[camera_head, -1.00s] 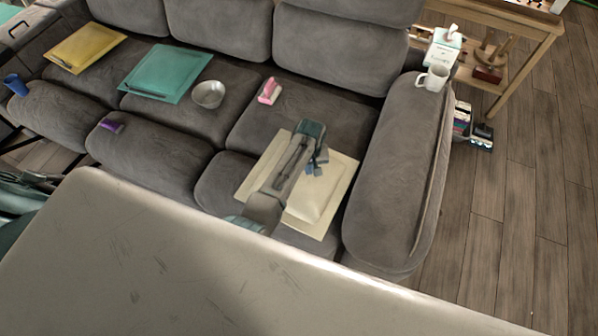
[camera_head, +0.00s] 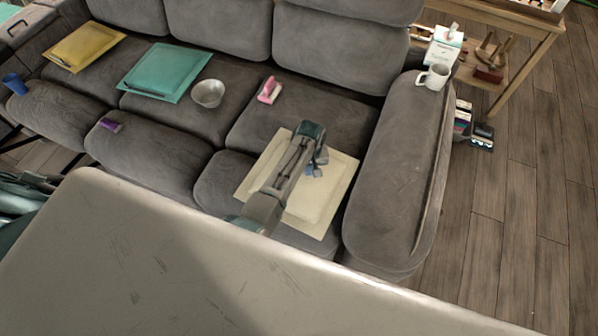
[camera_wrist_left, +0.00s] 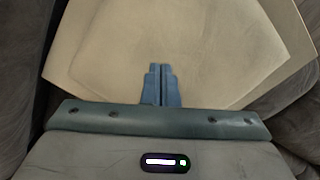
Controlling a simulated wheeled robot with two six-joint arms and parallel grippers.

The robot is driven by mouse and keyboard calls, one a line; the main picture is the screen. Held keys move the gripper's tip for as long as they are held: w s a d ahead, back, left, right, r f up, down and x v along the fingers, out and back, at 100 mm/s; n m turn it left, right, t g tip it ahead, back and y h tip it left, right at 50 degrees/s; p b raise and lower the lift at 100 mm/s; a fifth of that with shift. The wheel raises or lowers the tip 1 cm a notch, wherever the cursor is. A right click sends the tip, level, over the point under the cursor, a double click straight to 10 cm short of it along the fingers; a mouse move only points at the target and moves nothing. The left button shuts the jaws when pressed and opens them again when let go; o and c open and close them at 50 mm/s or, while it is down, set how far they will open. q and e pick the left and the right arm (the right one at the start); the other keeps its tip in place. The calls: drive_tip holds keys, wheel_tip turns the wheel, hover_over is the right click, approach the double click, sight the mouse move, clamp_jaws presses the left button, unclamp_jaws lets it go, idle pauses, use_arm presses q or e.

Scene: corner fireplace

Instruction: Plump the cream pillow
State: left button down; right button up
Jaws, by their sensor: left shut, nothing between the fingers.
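The cream pillow (camera_head: 322,196) lies flat on the right seat of the grey sofa, beside the right armrest. In the left wrist view the cream pillow (camera_wrist_left: 190,45) fills the upper middle, with a raised centre and a flat border. My left gripper (camera_head: 316,168) is over the pillow, its arm covering part of it. In the left wrist view its blue fingers (camera_wrist_left: 160,78) are shut together with nothing between them, over the pillow's near part. I cannot tell whether the fingertips touch the cloth. My right gripper is not in view.
A pink object (camera_head: 269,91), a metal bowl (camera_head: 208,94), a teal pillow (camera_head: 166,73) and a yellow pillow (camera_head: 85,47) lie along the sofa. A white mug (camera_head: 434,76) stands on the armrest (camera_head: 395,170). A pale tabletop (camera_head: 170,260) fills the foreground.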

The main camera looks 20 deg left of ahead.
use_arm(q)
drive_tip(key=shift+f+b, duration=0.35)
drive_tip(key=shift+f, duration=0.4)
drive_tip(key=shift+a+r, duration=0.1)
drive_tip(key=shift+r, duration=0.15)
drive_tip(key=shift+w+a+r+p, duration=0.1)
drive_tip(key=shift+a+r+p, duration=0.35)
drive_tip(key=shift+p, duration=0.35)
drive_tip(key=shift+w+a+r+p, duration=0.1)
drive_tip(key=shift+a+r+p, duration=0.35)
drive_tip(key=shift+a+p, duration=0.15)
drive_tip(key=shift+w+a+r+p, duration=0.1)
drive_tip(key=shift+a+r+p, duration=0.3)
drive_tip(key=shift+a+p, duration=0.15)
drive_tip(key=shift+a+f, duration=0.1)
drive_tip(key=shift+f, duration=0.1)
drive_tip(key=shift+f+b, duration=0.15)
drive_tip(key=shift+b, duration=0.2)
drive_tip(key=shift+f+b, duration=0.8)
drive_tip(key=shift+f, duration=0.4)
drive_tip(key=shift+r, duration=0.1)
